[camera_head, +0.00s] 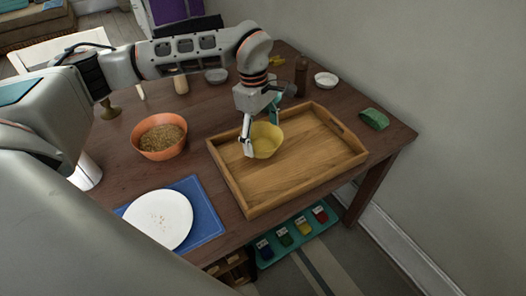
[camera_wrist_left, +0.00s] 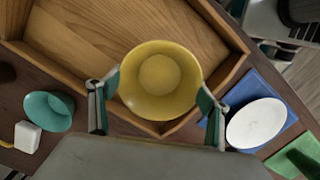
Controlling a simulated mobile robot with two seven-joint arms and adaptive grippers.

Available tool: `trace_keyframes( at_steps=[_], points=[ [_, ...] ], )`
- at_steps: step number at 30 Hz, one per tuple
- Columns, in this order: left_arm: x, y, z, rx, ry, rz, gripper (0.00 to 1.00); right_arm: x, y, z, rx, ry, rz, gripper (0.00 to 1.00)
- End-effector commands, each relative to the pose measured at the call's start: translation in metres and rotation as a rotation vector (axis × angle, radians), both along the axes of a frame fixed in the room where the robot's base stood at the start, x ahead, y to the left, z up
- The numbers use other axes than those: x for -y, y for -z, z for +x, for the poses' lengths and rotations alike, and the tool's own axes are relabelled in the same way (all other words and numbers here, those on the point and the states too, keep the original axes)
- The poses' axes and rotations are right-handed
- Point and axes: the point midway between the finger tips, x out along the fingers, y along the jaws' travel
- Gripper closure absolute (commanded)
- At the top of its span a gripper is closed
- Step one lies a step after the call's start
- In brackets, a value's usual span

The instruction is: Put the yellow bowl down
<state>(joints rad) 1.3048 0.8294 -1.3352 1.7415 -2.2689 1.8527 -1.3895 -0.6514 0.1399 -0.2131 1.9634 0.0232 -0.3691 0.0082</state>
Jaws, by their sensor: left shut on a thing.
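The yellow bowl (camera_head: 265,142) is upright at the left part of the wooden tray (camera_head: 305,168). My left gripper (camera_head: 262,124) is shut on the bowl, with one finger on either side of it. In the left wrist view the bowl (camera_wrist_left: 160,72) sits between the two fingers of the gripper (camera_wrist_left: 155,108), and its inside looks empty. The tray's base and wall (camera_wrist_left: 75,50) show behind it. I cannot tell whether the bowl's underside touches the tray. My right gripper is not in view.
An orange bowl of grain (camera_head: 159,137) stands left of the tray. A white plate (camera_head: 158,219) lies on a blue mat (camera_head: 206,218) at front left. A green sponge-like object (camera_head: 374,119) and small white bowl (camera_head: 326,80) are beyond the tray. The tray's right part is clear.

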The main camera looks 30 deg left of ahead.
Motion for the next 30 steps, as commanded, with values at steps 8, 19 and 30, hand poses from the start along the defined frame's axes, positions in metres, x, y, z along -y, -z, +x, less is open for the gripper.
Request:
trace_keyframes(
  at_steps=[8, 19, 30],
  points=[
    [0.0, 0.023, 0.001, 0.003, -0.001, -0.001, 0.5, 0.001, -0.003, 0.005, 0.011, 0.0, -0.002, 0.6],
    [0.001, 0.064, 0.0, 0.001, -0.001, -0.001, 0.5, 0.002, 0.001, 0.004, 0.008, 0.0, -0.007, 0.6],
    [0.0, 0.067, 0.0, 0.002, -0.001, 0.0, 0.21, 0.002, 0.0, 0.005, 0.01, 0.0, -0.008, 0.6]
  ],
)
